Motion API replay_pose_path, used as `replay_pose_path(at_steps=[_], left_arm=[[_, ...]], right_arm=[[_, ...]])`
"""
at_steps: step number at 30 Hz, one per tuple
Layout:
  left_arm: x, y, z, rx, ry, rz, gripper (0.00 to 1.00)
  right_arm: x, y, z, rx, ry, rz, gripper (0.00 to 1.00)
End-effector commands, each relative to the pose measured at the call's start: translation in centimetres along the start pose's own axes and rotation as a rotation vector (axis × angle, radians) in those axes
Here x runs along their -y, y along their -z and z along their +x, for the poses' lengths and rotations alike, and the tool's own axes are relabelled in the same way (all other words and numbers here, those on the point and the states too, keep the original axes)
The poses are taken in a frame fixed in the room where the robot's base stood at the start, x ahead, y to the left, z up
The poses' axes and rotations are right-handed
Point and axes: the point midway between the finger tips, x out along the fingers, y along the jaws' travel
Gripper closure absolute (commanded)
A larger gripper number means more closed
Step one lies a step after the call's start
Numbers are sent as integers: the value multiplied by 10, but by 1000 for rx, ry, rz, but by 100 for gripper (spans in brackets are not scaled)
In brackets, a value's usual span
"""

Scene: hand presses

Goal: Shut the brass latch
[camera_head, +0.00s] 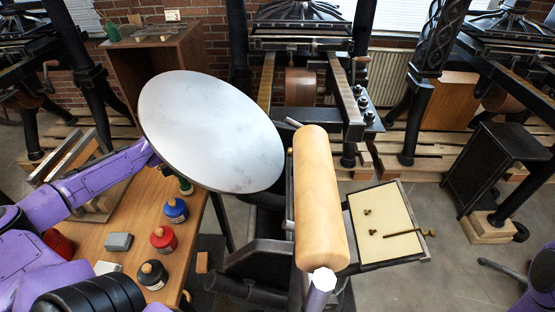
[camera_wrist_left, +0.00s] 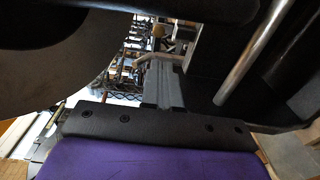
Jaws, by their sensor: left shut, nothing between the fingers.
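A thin brass-coloured bar with a knobbed end (camera_head: 405,234), which looks like the brass latch, lies across the right edge of a cream-coloured tray (camera_head: 375,251). Two small brass-coloured pieces (camera_head: 368,211) sit on the same tray. I cannot tell from this view how the latch engages. My left arm comes in from the left and its end is hidden behind a large grey disc. In the left wrist view my left gripper (camera_wrist_left: 164,82) is shut and empty, with dark and metal press parts around it. The latch is not recognisable there. My right gripper is not in view.
The tilted grey disc (camera_head: 212,130) and a tan roller (camera_head: 318,195) stand between my left arm and the tray. A wooden table (camera_head: 130,240) at left holds several ink jars (camera_head: 163,239). Large presses (camera_head: 305,45) stand behind.

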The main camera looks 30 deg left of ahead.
Motion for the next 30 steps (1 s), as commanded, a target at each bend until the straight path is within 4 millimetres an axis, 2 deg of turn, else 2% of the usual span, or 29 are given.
replay_pose_path(at_steps=[8,11,14,24,30], left_arm=[[0,-1,1,5,2,-8,100],[0,-1,7,7,2,-7,100],[1,-2,22,9,3,-7,100],[5,-3,97,10,8,-9,100],[2,-2,129,7,6,-9,100]], right_arm=[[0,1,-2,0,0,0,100],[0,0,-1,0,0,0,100],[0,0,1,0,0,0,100],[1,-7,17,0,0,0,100],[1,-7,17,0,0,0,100]])
